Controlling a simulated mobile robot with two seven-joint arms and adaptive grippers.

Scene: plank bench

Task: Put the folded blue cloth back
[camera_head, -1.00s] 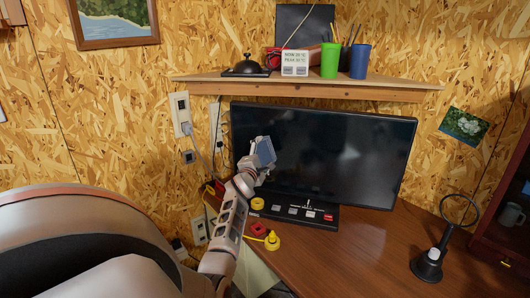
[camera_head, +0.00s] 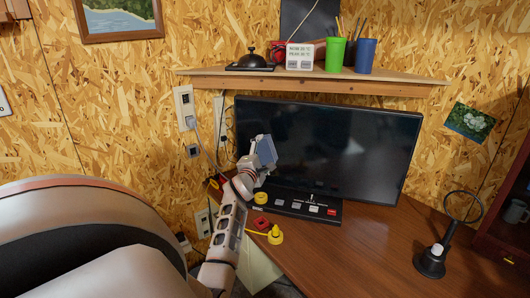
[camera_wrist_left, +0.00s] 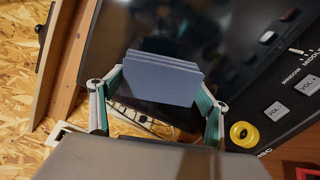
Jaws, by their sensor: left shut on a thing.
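My left gripper (camera_head: 259,163) is in front of the left part of the dark screen, above the desk. It is shut on the folded blue cloth (camera_head: 266,150), a small grey-blue layered block. In the left wrist view the cloth (camera_wrist_left: 163,80) stands out between the two fingers of the left gripper (camera_wrist_left: 160,98), with its folded layers showing along the top edge. The cloth is held in the air, and in the head view it overlaps the screen. My right gripper is not in view.
A wooden shelf (camera_head: 310,82) above the screen (camera_head: 330,145) holds a bell (camera_head: 250,60), a white box (camera_head: 300,56) and green and blue cups. A black button panel (camera_head: 305,208) lies below the screen. A black stand with a ring (camera_head: 432,258) is at right. The desk (camera_head: 350,260) front is clear.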

